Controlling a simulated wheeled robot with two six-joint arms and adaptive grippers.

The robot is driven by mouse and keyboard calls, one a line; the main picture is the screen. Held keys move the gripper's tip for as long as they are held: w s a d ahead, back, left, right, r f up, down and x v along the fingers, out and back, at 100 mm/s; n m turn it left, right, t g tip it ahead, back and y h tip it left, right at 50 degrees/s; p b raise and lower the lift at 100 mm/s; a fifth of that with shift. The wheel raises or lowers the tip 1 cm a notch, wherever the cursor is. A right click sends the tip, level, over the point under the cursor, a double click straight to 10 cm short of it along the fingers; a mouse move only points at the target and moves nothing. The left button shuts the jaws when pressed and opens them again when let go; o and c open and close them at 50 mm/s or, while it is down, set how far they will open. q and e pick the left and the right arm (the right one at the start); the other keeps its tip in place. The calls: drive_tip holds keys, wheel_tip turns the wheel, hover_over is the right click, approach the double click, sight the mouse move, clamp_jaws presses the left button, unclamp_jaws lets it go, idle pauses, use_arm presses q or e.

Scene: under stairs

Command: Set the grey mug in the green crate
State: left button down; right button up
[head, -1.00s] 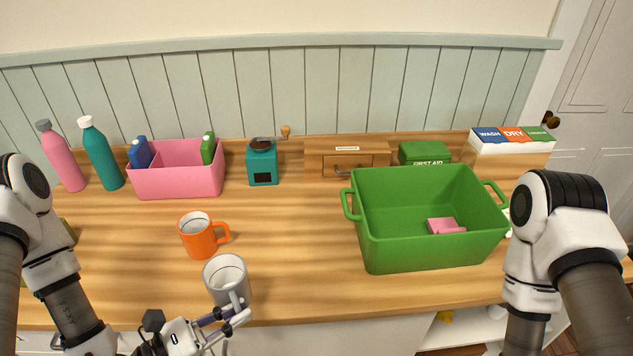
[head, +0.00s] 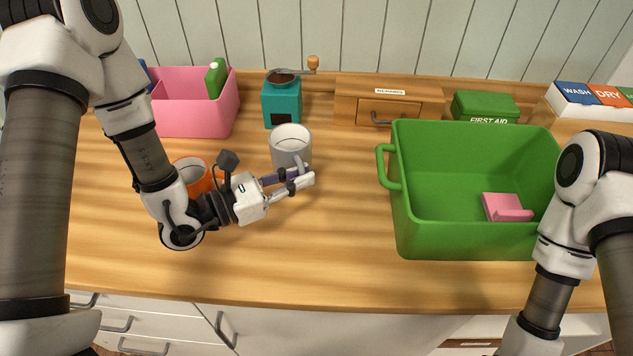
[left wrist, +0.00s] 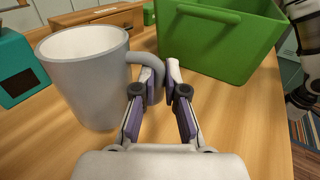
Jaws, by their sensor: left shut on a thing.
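The grey mug (head: 290,147) is upright over the middle of the counter, left of the green crate; it also fills the left of the left wrist view (left wrist: 84,85). My left gripper (head: 303,178) is shut on the mug's handle, as the left wrist view (left wrist: 160,85) shows. I cannot tell whether the mug touches the counter. The green crate (head: 470,240) stands to the right with its open top up and a pink block (head: 507,207) inside. My right arm comes in at the right, in front of the crate's right side; its gripper is not in view.
An orange mug (head: 190,174) stands partly behind my left wrist. A teal coffee grinder (head: 282,103), a pink bin (head: 190,112), a wooden drawer box (head: 386,102) and a green first aid box (head: 484,106) line the back. Bare counter lies between the mug and crate.

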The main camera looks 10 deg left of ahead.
use_arm(q)
drive_tip(key=w+f, duration=0.1)
drive_tip(key=w+d+f+p, duration=0.1)
drive_tip(key=w, duration=0.1)
drive_tip(key=w+d+f+p, duration=0.1)
drive_tip(key=w, duration=0.1)
drive_tip(key=shift+w+f, duration=0.1)
drive_tip(key=shift+f, duration=0.2)
drive_tip(key=shift+f+b, duration=0.15)
drive_tip(key=shift+b, duration=0.15)
drive_tip(key=c, duration=1.2)
unclamp_jaws()
drive_tip(key=shift+r, duration=0.2)
